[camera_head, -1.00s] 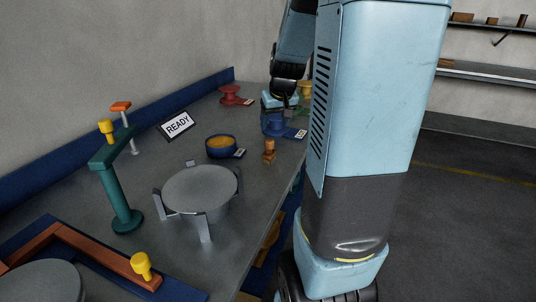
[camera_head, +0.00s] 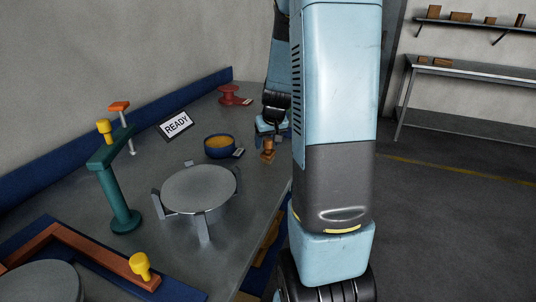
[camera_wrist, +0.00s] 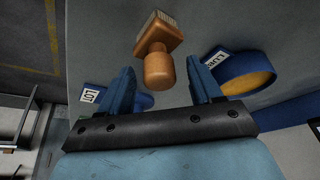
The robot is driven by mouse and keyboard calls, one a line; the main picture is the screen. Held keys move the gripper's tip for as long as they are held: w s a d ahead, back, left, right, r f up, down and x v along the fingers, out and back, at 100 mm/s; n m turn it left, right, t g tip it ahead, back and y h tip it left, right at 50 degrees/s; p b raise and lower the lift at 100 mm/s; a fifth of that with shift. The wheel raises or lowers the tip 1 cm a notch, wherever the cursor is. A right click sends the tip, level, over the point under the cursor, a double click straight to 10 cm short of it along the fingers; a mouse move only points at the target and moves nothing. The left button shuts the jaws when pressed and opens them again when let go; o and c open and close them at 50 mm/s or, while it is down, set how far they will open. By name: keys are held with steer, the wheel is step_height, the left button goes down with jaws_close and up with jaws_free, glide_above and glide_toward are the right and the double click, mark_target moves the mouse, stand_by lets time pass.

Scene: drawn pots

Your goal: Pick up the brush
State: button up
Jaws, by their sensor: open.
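The brush (camera_head: 267,151) stands on the grey bench near its right edge. It is a small wooden piece with a rounded handle. In the wrist view the brush (camera_wrist: 158,68) shows its round knob toward me and its square block with pale bristles farther off. My gripper (camera_wrist: 161,82) is open and empty, with its two blue fingers apart. In the head view my gripper (camera_head: 271,129) is low over the bench, right behind the brush. Whether a finger touches it cannot be told.
A blue bowl with yellow contents (camera_head: 220,146) stands left of the brush; it is close to one finger in the wrist view (camera_wrist: 245,75). A round grey plate on legs (camera_head: 200,188) is in front. A red spool (camera_head: 229,93) stands behind. A blue labelled item (camera_wrist: 92,98) is partly hidden.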

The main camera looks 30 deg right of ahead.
steer(key=shift+w+f, duration=0.1)
steer(key=shift+f, duration=0.15)
steer(key=c, duration=1.1)
steer(key=shift+r, duration=0.15)
steer(key=shift+c, duration=0.2)
